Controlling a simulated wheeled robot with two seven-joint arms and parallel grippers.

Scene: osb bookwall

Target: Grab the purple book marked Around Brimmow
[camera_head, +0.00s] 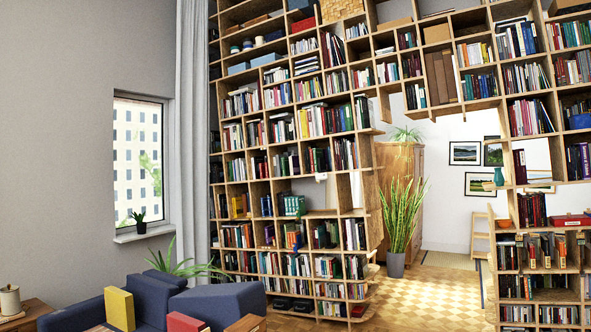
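A tall OSB bookwall (249,185) fills the middle and right of the head view, its compartments packed with books of many colours. I cannot pick out a purple book marked Around Brimmow; the spines are too small to read. A yellow book-like block (120,309) stands at the bottom left, with a red one (187,322) to its right, cut by the lower edge. Neither of my grippers shows in this view.
A dark blue armchair (232,299) is at the lower left, beside a wooden side table (30,312) with a jar (10,299). A tall potted plant (397,264) stands in the opening through the bookwall. The checkered wooden floor (430,305) there is clear.

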